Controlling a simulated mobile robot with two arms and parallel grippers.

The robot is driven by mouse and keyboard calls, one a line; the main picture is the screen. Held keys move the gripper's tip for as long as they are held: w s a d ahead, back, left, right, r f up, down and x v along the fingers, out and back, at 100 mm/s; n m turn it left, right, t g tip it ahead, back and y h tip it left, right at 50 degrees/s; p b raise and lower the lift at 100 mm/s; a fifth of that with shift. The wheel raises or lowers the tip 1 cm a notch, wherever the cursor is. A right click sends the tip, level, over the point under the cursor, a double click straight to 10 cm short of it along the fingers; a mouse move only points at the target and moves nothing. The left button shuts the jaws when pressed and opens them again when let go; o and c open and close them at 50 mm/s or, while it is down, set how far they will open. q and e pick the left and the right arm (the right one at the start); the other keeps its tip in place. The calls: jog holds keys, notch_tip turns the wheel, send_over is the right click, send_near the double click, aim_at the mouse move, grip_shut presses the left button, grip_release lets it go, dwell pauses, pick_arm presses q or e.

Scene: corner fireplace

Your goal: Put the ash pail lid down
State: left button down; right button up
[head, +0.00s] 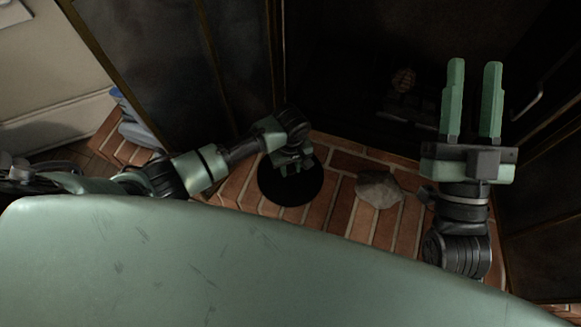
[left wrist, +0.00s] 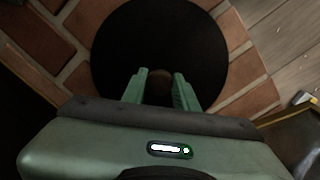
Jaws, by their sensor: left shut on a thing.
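The ash pail lid is a round black disc (head: 290,192) over the brick hearth in the head view. My left gripper (head: 292,172) is above the lid. In the left wrist view the lid (left wrist: 160,40) fills the upper middle, and the left gripper (left wrist: 162,85) is shut on a small brownish knob (left wrist: 158,77) at it. I cannot tell whether the lid touches the bricks or hangs just above them. My right gripper (head: 473,100) is raised at the right, fingers apart and empty.
A pale rock-like lump (head: 379,189) lies on the brick hearth (head: 338,215) right of the lid. Dark fireplace doors (head: 160,70) stand at the left. A blue stacked item (head: 138,125) is at the far left. Grey wood floor (left wrist: 285,45) shows beyond the bricks.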

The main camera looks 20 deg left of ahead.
pick_arm(q)
jog(key=shift+f, duration=0.15)
jog(key=c, duration=1.1)
grip_release()
